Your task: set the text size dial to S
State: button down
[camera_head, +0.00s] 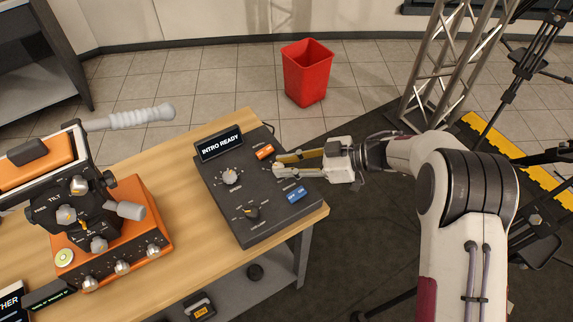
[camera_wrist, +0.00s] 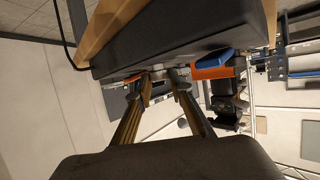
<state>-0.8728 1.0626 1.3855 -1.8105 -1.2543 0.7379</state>
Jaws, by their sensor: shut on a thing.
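The dark control console (camera_head: 226,217) lies on the wooden table. My gripper (camera_head: 279,166) reaches in from the right, over the console's right side between an orange switch and a blue switch. Its fingers are shut on a small pale dial knob (camera_wrist: 157,75), mostly hidden by the fingers in the head view. The dial's lettering and pointer are too small or covered to read. A silver knob (camera_head: 231,176) and a black knob (camera_head: 252,213) stand to the left on the same console; their labels are not legible.
The orange switch (camera_head: 265,152) and blue switch (camera_head: 295,194) flank my fingers closely. A raised display (camera_head: 220,143) reads "INTRO READY". An orange tilt unit (camera_head: 140,240) with handles stands left. A red bin (camera_head: 307,73) is on the floor behind the table.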

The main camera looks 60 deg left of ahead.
jog(key=shift+a+n+g+h, duration=0.1)
jog(key=shift+n+g+h, duration=0.5)
jog(key=shift+n, duration=0.1)
jog(key=c, duration=1.8)
grip_release()
jog(key=shift+w, duration=0.1)
jog(key=shift+v, duration=6)
jog(key=shift+r, duration=0.15)
